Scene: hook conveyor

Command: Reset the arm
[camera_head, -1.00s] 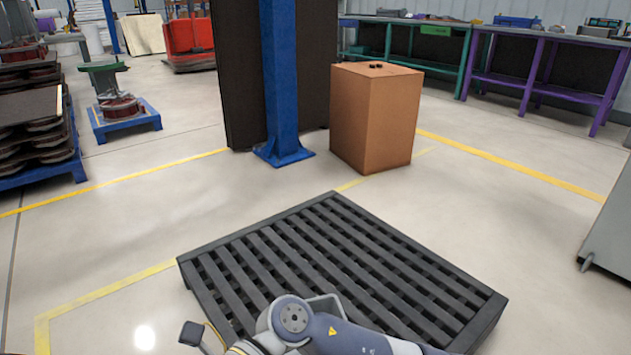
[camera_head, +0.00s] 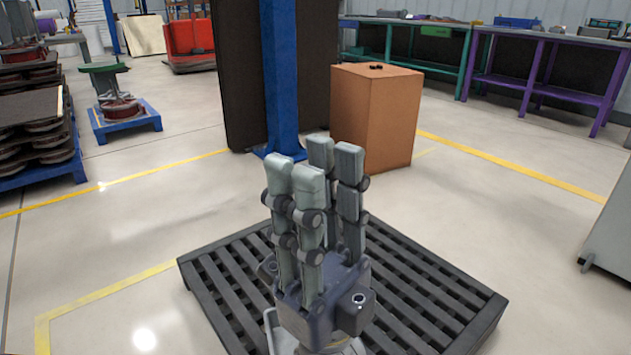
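My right gripper (camera_head: 315,166) stands upright in the lower middle of the head view, its jointed grey fingers pointing up. The fingers are extended with a gap between the two sides, so it looks open, and nothing shows between them. It is in front of the dark slatted pallet (camera_head: 222,290) on the floor and hides the pallet's middle. My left gripper is out of view.
A brown box (camera_head: 390,115) stands beyond the pallet, beside a blue post (camera_head: 281,80) and a dark panel (camera_head: 236,75). Teal and purple workbenches (camera_head: 540,75) line the back right. A grey unit (camera_head: 610,235) is at the right edge. The floor left of the pallet is clear.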

